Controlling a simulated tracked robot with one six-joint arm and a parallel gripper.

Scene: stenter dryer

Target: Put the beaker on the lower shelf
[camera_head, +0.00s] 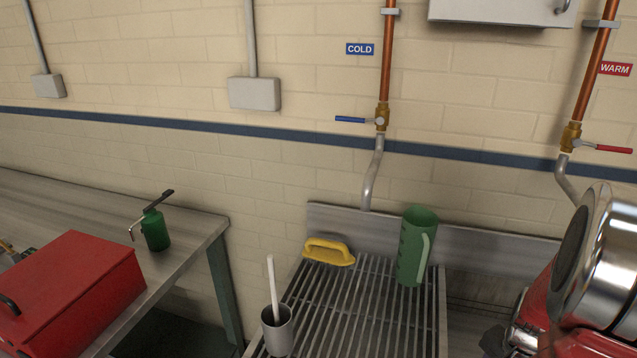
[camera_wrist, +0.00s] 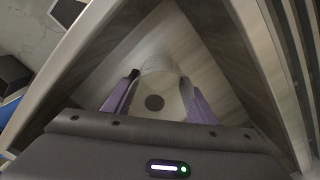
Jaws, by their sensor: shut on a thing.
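My gripper (camera_wrist: 159,78) shows in the wrist view with its two purple fingers shut on a pale, see-through beaker (camera_wrist: 160,90). In the head view my arm is at the right edge, and the held beaker cannot be made out there. A dark green level (camera_head: 170,335) shows under the left bench.
A slatted rack (camera_head: 360,310) holds a green jug (camera_head: 412,250), a yellow-handled brush (camera_head: 328,252) and a grey cup (camera_head: 278,332) with a white stick. The left bench (camera_head: 190,245) bears a red box (camera_head: 75,290) and a green pump bottle (camera_head: 155,232). Pale edges (camera_wrist: 75,60) flank my gripper.

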